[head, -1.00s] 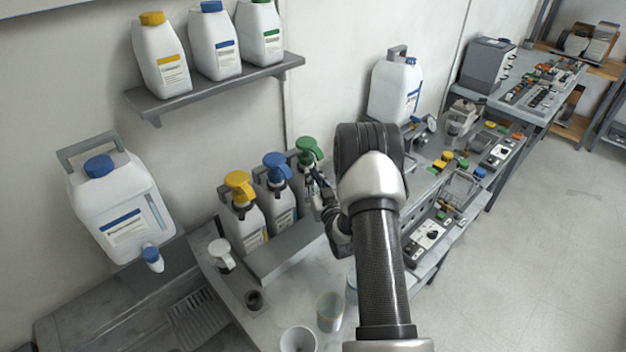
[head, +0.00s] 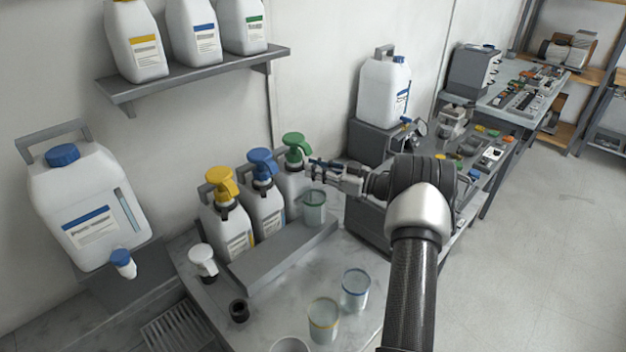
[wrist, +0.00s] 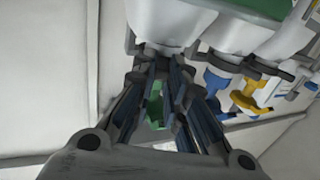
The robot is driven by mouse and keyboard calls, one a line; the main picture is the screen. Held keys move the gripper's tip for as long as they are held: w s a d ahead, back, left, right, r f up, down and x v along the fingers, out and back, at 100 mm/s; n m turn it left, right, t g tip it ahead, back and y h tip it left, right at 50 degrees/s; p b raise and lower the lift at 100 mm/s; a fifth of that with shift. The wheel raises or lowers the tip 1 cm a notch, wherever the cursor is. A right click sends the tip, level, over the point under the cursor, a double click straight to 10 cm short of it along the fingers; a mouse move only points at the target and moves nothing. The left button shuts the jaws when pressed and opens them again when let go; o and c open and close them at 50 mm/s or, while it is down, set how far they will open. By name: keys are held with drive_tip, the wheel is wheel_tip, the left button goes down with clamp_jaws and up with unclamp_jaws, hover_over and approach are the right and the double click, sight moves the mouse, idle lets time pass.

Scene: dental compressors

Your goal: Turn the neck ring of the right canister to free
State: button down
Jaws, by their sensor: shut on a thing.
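The right canister (head: 290,187) is white with a green pump head (head: 295,141) and stands at the right end of a row of three. My gripper (head: 314,167) reaches in from the right at its neck, just below the green head. The fingers are shut around the neck area, where the neck ring sits; the ring itself is mostly hidden by them. In the wrist view, a green part of the pump (wrist: 155,106) shows between my gripper's fingers (wrist: 160,90). The canister looks upright.
The blue-pump canister (head: 265,208) and yellow-pump canister (head: 228,228) stand close on the left. A green-rimmed cup (head: 314,208) is right below my gripper. Blue-rimmed (head: 355,292) and yellow-rimmed (head: 323,322) cups stand on the front counter. A shelf (head: 190,80) with bottles is above.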

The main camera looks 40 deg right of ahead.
drive_tip(key=n+g+y+b, duration=0.1)
drive_tip(key=b, duration=0.1)
drive_tip(key=w+d+n+g+y+b, duration=0.1)
drive_tip(key=y+b, duration=0.1)
drive_tip(key=shift+d+f+n+y, duration=0.1)
drive_tip(key=shift+n+y, duration=0.2)
drive_tip(key=shift+n, duration=0.1)
drive_tip(key=shift+w+r+g+y+b, duration=0.1)
drive_tip(key=shift+r+g+y+b, duration=0.2)
drive_tip(key=shift+g+b, duration=0.1)
drive_tip(key=c, duration=1.6)
unclamp_jaws()
drive_tip(key=shift+f, duration=0.15)
drive_tip(key=shift+p, duration=0.45)
